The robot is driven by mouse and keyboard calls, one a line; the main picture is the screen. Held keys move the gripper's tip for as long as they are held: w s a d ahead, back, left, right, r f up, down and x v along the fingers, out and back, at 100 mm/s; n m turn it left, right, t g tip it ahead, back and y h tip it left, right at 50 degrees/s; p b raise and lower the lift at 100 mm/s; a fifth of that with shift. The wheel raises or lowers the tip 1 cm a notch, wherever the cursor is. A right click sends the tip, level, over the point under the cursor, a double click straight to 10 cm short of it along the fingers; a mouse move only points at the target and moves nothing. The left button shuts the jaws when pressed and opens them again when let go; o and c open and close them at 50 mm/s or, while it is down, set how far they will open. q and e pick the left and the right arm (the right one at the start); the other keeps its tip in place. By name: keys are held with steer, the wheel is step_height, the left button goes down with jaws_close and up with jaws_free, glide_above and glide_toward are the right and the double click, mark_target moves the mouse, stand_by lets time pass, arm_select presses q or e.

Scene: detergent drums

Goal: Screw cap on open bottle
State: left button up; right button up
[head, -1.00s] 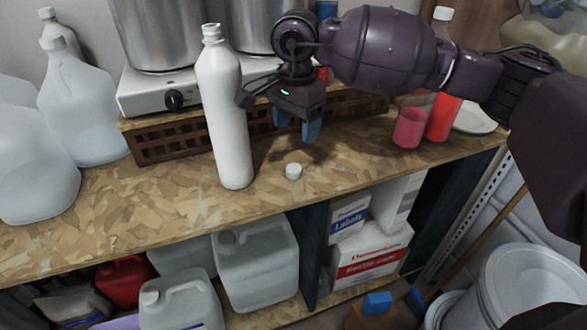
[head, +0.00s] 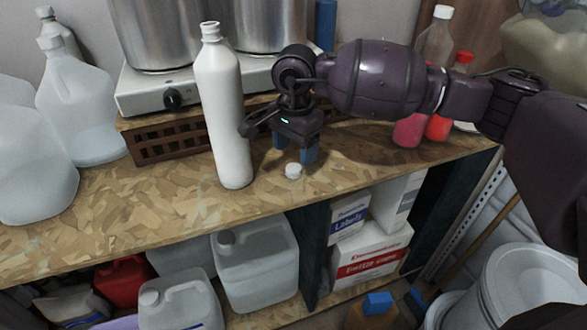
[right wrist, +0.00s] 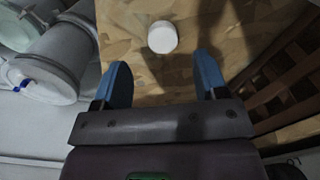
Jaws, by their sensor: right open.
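The white bottle (head: 224,120) stands upright on the chipboard bench, its narrow neck at the top with no cap on it. The small white cap (head: 293,171) lies on the bench to the right of the bottle's base. It also shows in the right wrist view (right wrist: 162,37), beyond the fingertips. My right gripper (head: 294,152) is open and empty, pointing down just above and behind the cap; its blue fingers are apart in the right wrist view (right wrist: 163,78). The fingers are not touching the cap. My left gripper is not in view.
A hot plate (head: 152,92) with metal pots stands on a brown crate (head: 170,142) behind the bottle. Clear jugs (head: 85,105) stand at the left. Red containers (head: 410,130) are at the right, partly behind my arm. The bench front is clear.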

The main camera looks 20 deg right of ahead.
mark_target(294, 168)
step_height(294, 168, down, 5)
steer(key=shift+w+f, duration=0.1)
steer(key=shift+w, duration=0.05)
steer(key=shift+a, duration=0.1)
steer(key=c, duration=1)
